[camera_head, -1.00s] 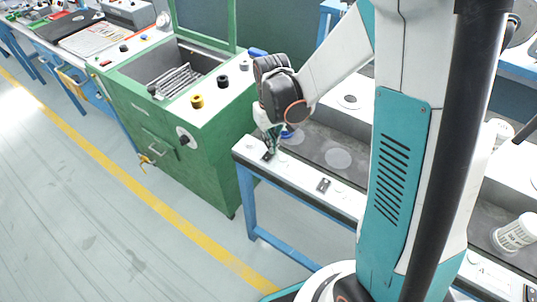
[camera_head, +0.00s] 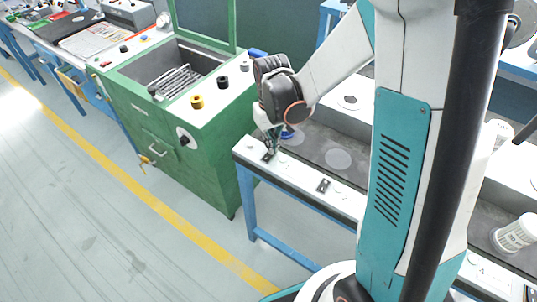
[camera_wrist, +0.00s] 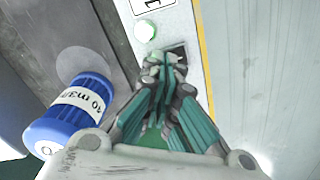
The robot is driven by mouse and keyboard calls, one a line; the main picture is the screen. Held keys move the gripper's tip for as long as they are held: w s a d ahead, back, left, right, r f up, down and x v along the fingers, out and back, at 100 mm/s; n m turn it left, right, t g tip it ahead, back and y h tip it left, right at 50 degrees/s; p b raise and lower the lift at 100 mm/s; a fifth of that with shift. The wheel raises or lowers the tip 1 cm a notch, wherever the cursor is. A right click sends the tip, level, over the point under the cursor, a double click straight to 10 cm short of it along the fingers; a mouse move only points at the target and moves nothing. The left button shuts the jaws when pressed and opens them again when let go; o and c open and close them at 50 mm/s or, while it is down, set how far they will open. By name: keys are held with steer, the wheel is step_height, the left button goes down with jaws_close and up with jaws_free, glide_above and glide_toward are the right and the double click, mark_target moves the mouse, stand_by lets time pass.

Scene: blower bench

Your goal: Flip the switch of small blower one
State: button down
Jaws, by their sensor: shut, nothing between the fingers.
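My gripper (camera_head: 270,154) is shut and empty, pointing down over the white front panel (camera_head: 296,172) of the blower bench. In the wrist view the fingertips (camera_wrist: 164,60) are close together right beside a black switch (camera_wrist: 179,50) and partly cover it. I cannot tell whether they touch it or which way it is set. The switch also shows in the head view (camera_head: 266,157) beneath the fingertips. A pale round knob (camera_wrist: 145,29) sits next to it on the panel, by a partly cut-off label (camera_wrist: 143,5).
A blue labelled container (camera_wrist: 72,112) stands on the grey bench top, left of the fingers. A second black switch (camera_head: 323,186) lies farther right along the panel. A green cabinet (camera_head: 205,125) stands to the left, across a gap. A white container (camera_head: 515,234) is at the right.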

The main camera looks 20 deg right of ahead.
steer(key=shift+f+b, duration=0.9)
steer(key=shift+f, duration=0.2)
stand_by(0.6)
steer(key=shift+r, duration=0.15)
steer(key=shift+r+p, duration=2.55)
steer(key=shift+r, duration=0.85)
steer(key=shift+r, duration=0.15)
steer(key=s+r+m+t, duration=0.1)
steer(key=s+r+t, duration=0.6)
steer(key=s+r, duration=0.8)
steer(key=shift+r, duration=0.75)
